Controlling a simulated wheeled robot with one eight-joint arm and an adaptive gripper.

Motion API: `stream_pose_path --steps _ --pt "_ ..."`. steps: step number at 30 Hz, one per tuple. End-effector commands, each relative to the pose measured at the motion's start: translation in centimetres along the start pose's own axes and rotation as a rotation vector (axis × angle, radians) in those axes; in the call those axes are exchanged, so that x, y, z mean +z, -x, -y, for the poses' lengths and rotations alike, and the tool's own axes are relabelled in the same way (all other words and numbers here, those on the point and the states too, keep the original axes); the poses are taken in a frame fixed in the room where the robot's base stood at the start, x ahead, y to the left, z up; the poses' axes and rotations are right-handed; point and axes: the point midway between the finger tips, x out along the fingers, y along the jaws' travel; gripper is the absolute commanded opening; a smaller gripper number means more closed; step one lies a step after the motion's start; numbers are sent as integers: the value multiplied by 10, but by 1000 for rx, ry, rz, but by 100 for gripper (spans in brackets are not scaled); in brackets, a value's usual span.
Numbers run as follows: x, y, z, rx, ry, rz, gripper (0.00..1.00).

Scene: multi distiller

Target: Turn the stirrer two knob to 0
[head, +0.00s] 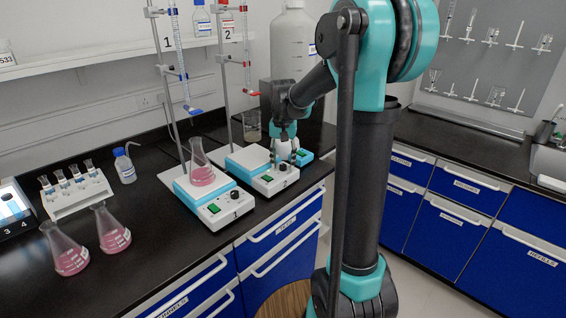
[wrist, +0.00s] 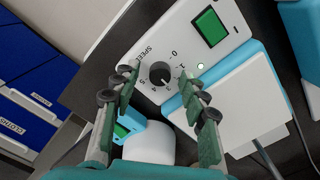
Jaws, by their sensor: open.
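Stirrer two (head: 248,162) is a white unit with a light blue part, on the black bench right of stirrer one (head: 205,190). Its black knob (wrist: 161,73) sits in a SPEED dial with numbers from 0 to 5. The knob's white mark seems to point toward the 3 to 4 side, away from 0. My gripper (wrist: 158,76) is open, with one green-padded finger on each side of the knob. Gaps show between fingers and knob in the wrist view. In the head view my gripper (head: 285,157) is low over the stirrer's front and partly hides it.
A green switch (wrist: 210,27) and a lit indicator lie near the dial. A pink-filled flask (head: 201,164) stands on stirrer one. Burette stands rise behind both stirrers. More pink flasks (head: 70,257) and a vial rack (head: 76,192) are at left.

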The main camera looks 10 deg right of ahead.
Motion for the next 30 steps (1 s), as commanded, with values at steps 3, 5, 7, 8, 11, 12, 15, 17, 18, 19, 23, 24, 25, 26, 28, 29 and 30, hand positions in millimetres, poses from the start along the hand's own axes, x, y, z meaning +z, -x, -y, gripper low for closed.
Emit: stream_pose_path --steps 3,5,7,8,11,12,15,17,18,19,23,24,25,26,28,29,30 --pt "0 -1 0 0 0 0 44" --pt "0 -1 0 0 0 0 44" --pt "0 -1 0 0 0 0 44" --pt "0 -1 0 0 0 0 44" --pt "0 -1 0 0 0 0 32" --pt "0 -1 0 0 0 0 28" --pt "0 -1 0 0 0 0 15" --pt "0 -1 0 0 0 0 8" --pt "0 -1 0 0 0 0 3" --pt "0 -1 0 0 0 0 0" --pt "0 -1 0 0 1 0 0" --pt "0 -1 0 0 3 0 0" --pt "0 -1 0 0 6 0 0" --pt "0 -1 0 0 10 0 0" --pt "0 -1 0 0 23 0 0" --pt "0 -1 0 0 32 0 0" --pt "0 -1 0 0 46 0 0"
